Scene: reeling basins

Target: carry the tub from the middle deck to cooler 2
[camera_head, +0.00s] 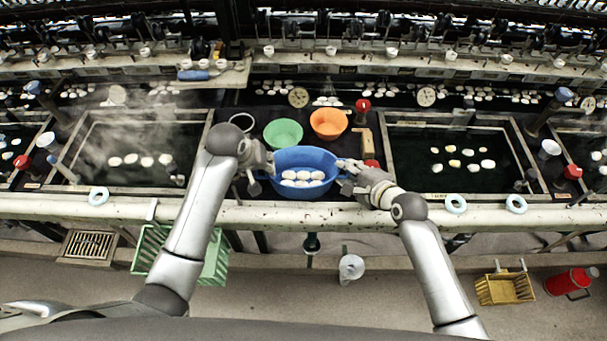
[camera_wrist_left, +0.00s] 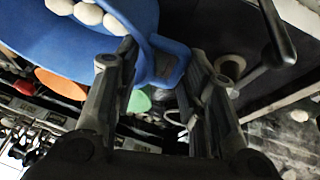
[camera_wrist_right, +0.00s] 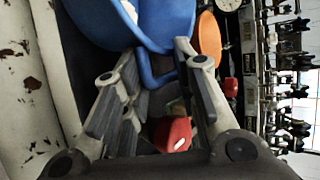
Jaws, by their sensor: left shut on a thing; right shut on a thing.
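The blue tub (camera_head: 318,156) holds several white cocoons (camera_head: 302,178) and is at the middle deck, between two dark water basins. My left gripper (camera_head: 264,171) is shut on its left handle, which shows in the left wrist view (camera_wrist_left: 172,64). My right gripper (camera_head: 350,172) is shut on its right handle, which shows in the right wrist view (camera_wrist_right: 150,75). The tub looks about level. I cannot tell whether its bottom touches the deck. No readable label shows which basin is cooler 2.
A green bowl (camera_head: 283,133) and an orange bowl (camera_head: 328,124) stand behind the tub. The left basin (camera_head: 140,140) steams and has cocoons; the right basin (camera_head: 450,180) has cocoons too. A red-topped object (camera_wrist_right: 172,134) is close to my right gripper. Pale rings (camera_head: 455,203) lie along the front ledge.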

